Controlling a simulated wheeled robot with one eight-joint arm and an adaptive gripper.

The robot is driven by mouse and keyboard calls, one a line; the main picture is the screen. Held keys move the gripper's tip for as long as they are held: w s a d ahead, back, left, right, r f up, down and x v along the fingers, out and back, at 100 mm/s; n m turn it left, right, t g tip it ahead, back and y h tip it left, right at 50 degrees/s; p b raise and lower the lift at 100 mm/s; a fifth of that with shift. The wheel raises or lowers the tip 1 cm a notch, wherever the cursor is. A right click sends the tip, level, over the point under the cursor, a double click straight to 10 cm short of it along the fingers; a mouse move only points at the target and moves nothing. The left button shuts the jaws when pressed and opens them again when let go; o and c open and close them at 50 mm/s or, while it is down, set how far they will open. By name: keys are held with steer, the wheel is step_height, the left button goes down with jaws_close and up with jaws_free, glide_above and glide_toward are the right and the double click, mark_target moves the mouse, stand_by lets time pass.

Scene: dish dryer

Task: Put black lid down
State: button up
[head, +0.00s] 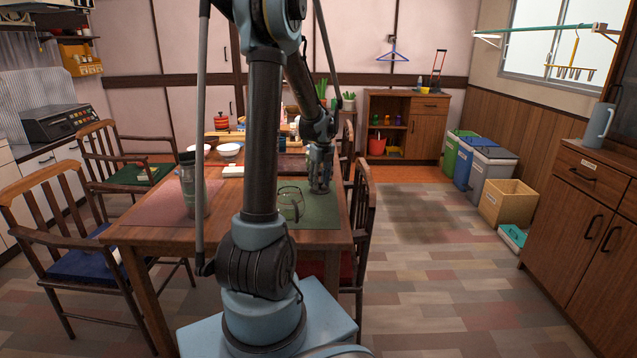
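My gripper (320,186) points down over the right side of the dining table, at the green mat (322,213). It is small and dark in this view, so I cannot tell whether its fingers are open or shut, or whether they hold anything. I cannot make out a separate black lid; one at the fingertips would be hard to see. A tall grey-green bottle (187,188) with a dark top stands on the pink mat (160,203) at the table's left. A clear greenish mug (290,204) stands on the green mat, left of my gripper. My arm hides the table's middle.
White bowls (229,151) stand farther back on the table (150,235). Wooden chairs (65,225) flank the table on both sides. Bins (490,168) and a cardboard box (507,203) stand along the right wall. The floor right of the table is clear.

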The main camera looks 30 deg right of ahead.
mark_target(321, 183)
step_height(321, 183, up, 12)
steer(key=s, duration=0.1)
steer(key=s+a+r+n, duration=0.2)
steer(key=a+n, duration=0.6)
steer(key=a, duration=0.7)
steer(key=s+a+f+n, duration=0.3)
steer(key=s+a+n, duration=0.3)
steer(key=a+n, duration=0.35)
steer(key=s+a+f+n, duration=0.2)
steer(key=s+a+n, duration=0.5)
steer(key=a, duration=0.4)
steer(key=s+a+f+n, duration=0.5)
steer(key=s+f+n, duration=0.2)
steer(key=n, duration=0.3)
steer(key=shift+s+f+n+t, duration=0.25)
steer(key=shift+n+t, duration=0.1)
steer(key=shift+t, duration=0.05)
steer(key=shift+w+f, duration=0.2)
steer(key=shift+w, duration=0.25)
